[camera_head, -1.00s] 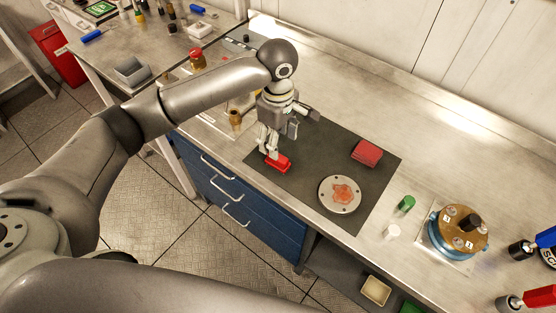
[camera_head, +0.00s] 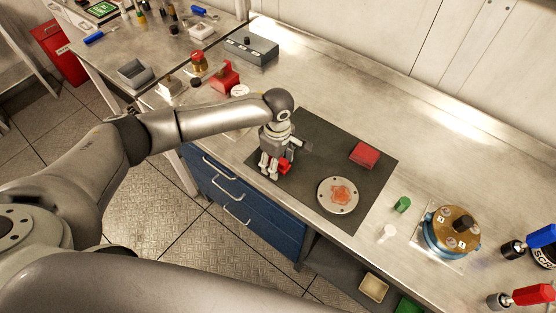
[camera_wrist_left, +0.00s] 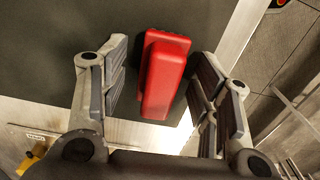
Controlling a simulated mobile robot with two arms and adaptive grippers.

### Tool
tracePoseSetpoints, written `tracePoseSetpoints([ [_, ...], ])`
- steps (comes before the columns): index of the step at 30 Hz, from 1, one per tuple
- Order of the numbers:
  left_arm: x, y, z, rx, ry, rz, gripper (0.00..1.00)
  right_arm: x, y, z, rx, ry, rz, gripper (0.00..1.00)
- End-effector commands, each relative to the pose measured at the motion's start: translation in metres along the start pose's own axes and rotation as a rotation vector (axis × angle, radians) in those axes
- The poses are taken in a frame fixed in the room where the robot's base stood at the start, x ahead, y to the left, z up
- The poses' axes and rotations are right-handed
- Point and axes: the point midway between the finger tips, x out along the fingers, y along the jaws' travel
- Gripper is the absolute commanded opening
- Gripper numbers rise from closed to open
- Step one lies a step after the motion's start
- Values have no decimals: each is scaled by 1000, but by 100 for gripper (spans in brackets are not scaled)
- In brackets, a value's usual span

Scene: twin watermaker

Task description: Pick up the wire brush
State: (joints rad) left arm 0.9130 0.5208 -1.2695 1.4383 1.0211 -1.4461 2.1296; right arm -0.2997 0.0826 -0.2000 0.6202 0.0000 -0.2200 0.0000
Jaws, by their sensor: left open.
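A red block-shaped object, which I take to be the wire brush (camera_head: 285,167), lies on the dark mat (camera_head: 322,148) near its left edge. No bristles show. In the left wrist view the brush (camera_wrist_left: 163,75) lies between the two fingers of my left gripper (camera_wrist_left: 164,50), with a gap on each side and the right finger nearer. In the head view my left gripper (camera_head: 274,170) is low over the mat, open, and partly hides the brush. My right gripper is not in view.
On the mat are a red pad (camera_head: 364,155) and a round metal plate (camera_head: 351,207) with an orange patch. A green cap (camera_head: 402,205), a white cap (camera_head: 386,233) and a brass-topped device (camera_head: 452,231) stand to the right.

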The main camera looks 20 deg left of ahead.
Motion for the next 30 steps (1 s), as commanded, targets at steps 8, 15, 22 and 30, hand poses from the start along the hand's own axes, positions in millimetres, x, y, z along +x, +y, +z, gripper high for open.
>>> tracePoseSetpoints([
  [8, 2, 0, 0, 0, 0, 1, 52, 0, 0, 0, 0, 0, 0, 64],
  [15, 2, 0, 0, 0, 0, 1, 21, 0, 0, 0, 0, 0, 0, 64],
  [22, 1, 0, 0, 0, 0, 1, 5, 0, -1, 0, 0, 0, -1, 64],
  [30, -3, 1, 0, -1, -1, 3, 5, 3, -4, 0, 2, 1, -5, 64],
])
